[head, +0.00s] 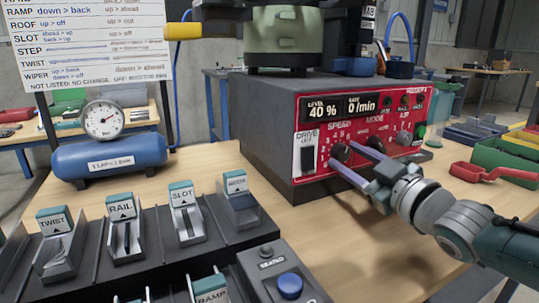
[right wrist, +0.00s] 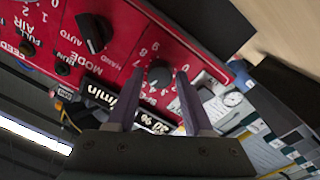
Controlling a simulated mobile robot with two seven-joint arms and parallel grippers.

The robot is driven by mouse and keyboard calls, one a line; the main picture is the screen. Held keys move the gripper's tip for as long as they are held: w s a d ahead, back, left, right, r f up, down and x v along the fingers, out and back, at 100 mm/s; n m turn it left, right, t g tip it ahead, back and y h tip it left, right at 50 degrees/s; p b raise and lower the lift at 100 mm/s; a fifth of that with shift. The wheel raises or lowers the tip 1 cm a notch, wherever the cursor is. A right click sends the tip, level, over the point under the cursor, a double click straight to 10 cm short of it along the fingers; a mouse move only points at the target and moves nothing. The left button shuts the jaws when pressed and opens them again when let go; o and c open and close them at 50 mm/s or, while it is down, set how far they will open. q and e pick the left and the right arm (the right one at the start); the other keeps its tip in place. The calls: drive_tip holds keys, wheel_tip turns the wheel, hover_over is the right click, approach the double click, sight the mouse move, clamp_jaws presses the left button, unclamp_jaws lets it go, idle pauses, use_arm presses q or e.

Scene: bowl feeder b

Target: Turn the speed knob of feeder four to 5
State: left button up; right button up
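The speed knob (head: 340,151) is a dark round knob under the SPEED label on the red panel (head: 398,103) of a dark feeder control box. In the right wrist view the speed knob (right wrist: 158,75) has white numbers around it; its pointer setting is too small to read surely. My right gripper (head: 353,162) reaches in from the right. Its two fingers are apart, with the knob between the fingertips (right wrist: 159,74); I cannot tell whether they touch it. The display (head: 324,108) reads level 40 % and rate 0/min. My left gripper is not in view.
The mode knob (right wrist: 94,34) is close beside the speed knob. A drive switch (head: 308,158) is at the panel's left. Labelled levers (head: 186,212) and a blue button (head: 290,285) stand in front. A red scoop (head: 490,174) and green bin (head: 510,155) are at right.

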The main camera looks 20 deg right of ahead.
drive_tip(key=shift+o, duration=1.3)
drive_tip(key=shift+s, duration=0.35)
drive_tip(key=s+p, duration=0.3)
drive_tip(key=s, duration=0.6)
drive_tip(key=shift+d, duration=0.15)
drive_tip(key=shift+s, duration=0.1)
